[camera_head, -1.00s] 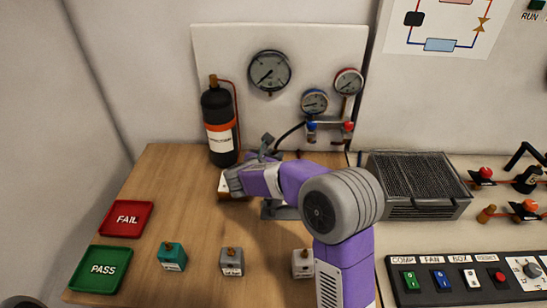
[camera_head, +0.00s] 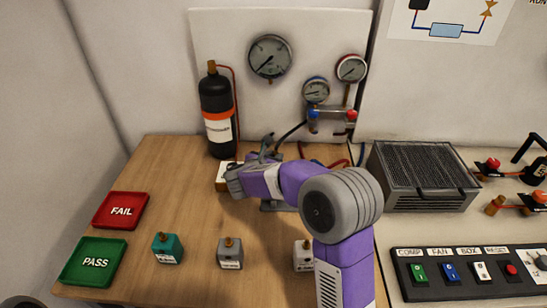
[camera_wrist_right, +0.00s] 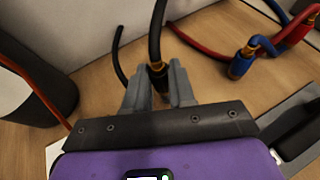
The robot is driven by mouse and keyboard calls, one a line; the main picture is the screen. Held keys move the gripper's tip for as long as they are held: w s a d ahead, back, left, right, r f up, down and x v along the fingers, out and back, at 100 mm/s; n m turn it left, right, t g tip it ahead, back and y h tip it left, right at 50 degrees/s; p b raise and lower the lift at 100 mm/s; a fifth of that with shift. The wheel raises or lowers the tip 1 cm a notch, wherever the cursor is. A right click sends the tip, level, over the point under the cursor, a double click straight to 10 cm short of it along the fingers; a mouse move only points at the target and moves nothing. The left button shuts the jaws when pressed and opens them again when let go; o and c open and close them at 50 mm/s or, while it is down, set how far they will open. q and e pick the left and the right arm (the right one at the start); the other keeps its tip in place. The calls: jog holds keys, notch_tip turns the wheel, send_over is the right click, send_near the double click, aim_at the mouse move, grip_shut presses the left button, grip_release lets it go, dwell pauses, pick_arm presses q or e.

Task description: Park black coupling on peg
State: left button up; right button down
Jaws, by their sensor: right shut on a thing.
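My right gripper (camera_head: 268,148) is at the back of the wooden bench, in front of the gauge panel. In the right wrist view its two grey fingers (camera_wrist_right: 158,88) are shut on the black coupling (camera_wrist_right: 156,70), which has a brass-coloured band and a black hose rising from it. The coupling's lower end is hidden between the fingers. A blue coupling (camera_wrist_right: 240,66) with a brass ring stands to the right, apart from the gripper. I cannot make out the peg for the black coupling. In the head view my right forearm hides part of the bench. My left gripper is not in view.
A black cylinder (camera_head: 217,115) stands left of the gripper. A pale-topped block (camera_head: 224,178) is beside my wrist. The gauge manifold (camera_head: 330,117) is behind. A finned unit (camera_head: 420,176) stands right.

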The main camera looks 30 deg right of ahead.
jog(key=shift+f, duration=0.45)
dwell(0.5)
jog(key=shift+f, duration=0.7)
jog(key=shift+f, duration=0.2)
dwell(0.7)
jog(key=shift+r, duration=0.1)
jog(key=shift+r+p, duration=0.85)
jog(key=shift+r, duration=0.6)
